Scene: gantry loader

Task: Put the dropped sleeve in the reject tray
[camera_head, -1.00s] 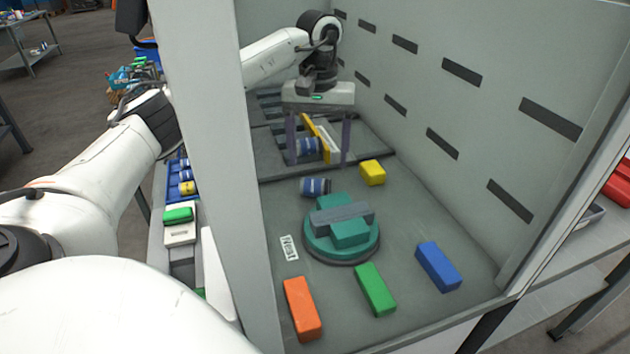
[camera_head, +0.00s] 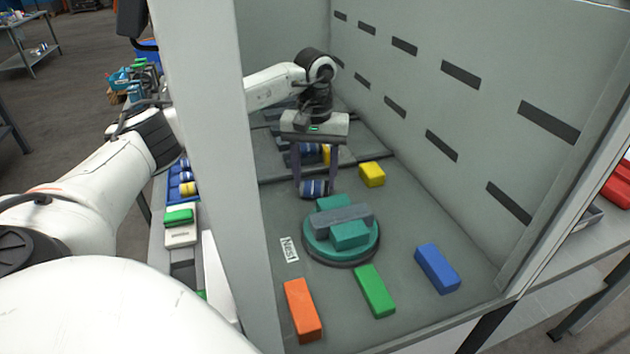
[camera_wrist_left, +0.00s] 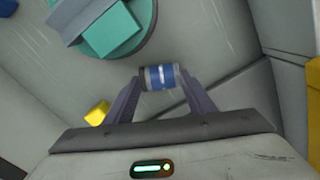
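The sleeve (camera_head: 314,188), a short blue and grey cylinder with white marks, lies on its side on the grey floor of the enclosure, behind the teal round fixture. My left gripper (camera_head: 315,187) is above it, pointing down, with one finger at each end of the sleeve. In the left wrist view the sleeve (camera_wrist_left: 160,77) sits between the fingertips, which appear to touch its ends. I cannot see a gap under it. My right gripper is not in view. I cannot tell which container is the reject tray; a grey tray (camera_head: 590,216) shows partly at the right, outside the enclosure.
The teal fixture (camera_head: 340,250) with a grey bar stands just in front. Yellow (camera_head: 372,174), blue (camera_head: 437,268), green (camera_head: 375,291) and orange (camera_head: 302,309) blocks lie around it. A slotted wall (camera_head: 440,110) bounds the right; a post (camera_head: 205,150) stands left. Another sleeve is partly hidden behind my gripper.

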